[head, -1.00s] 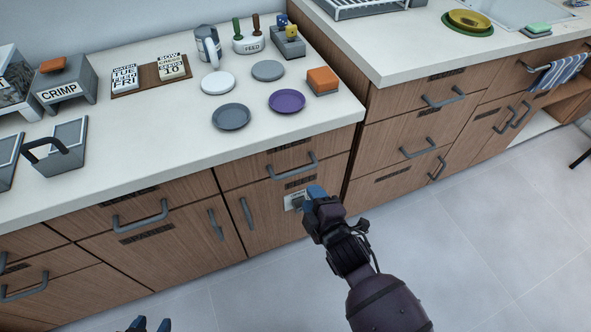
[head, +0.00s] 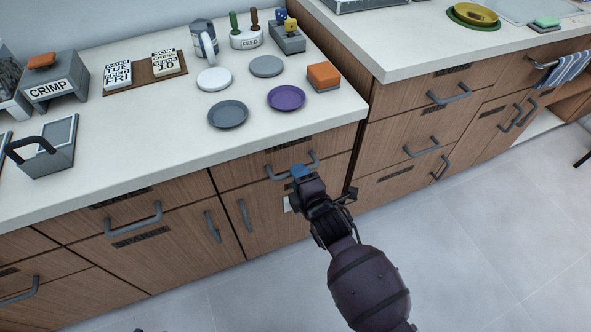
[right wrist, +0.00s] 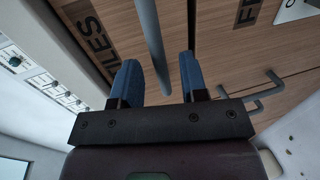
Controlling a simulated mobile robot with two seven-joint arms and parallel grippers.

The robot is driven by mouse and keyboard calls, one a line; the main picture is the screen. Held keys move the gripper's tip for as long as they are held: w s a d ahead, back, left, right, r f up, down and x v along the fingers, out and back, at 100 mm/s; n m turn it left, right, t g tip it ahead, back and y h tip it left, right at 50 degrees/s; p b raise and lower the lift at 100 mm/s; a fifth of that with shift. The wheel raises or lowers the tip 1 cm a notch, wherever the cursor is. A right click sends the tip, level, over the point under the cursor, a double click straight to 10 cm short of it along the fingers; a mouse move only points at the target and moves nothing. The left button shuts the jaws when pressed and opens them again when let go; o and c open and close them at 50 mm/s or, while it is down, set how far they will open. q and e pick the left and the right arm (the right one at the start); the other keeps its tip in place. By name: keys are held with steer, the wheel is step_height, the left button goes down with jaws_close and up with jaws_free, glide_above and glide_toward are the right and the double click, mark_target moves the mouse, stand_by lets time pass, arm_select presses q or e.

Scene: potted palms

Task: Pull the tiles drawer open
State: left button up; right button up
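The tiles drawer (head: 240,172) is the wooden top drawer at the right end of the near counter. Its front looks flush, so it is shut. Its grey bar handle (head: 312,160) is partly covered by my right gripper (head: 298,171) in the head view. My left gripper is out of view, apart from perhaps a trace at the bottom edge.
A cupboard door with an upright handle (head: 245,215) is below the drawer. Another counter (head: 440,50) with drawers adjoins at right. Plates, including a purple plate (head: 286,98), and an orange-topped block (head: 323,77) stand on the near counter. The floor (head: 470,250) is clear.

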steer(key=shift+b+x, duration=0.3)
steer(key=shift+x, duration=1)
steer(key=shift+c, duration=0.5)
jaws_close()
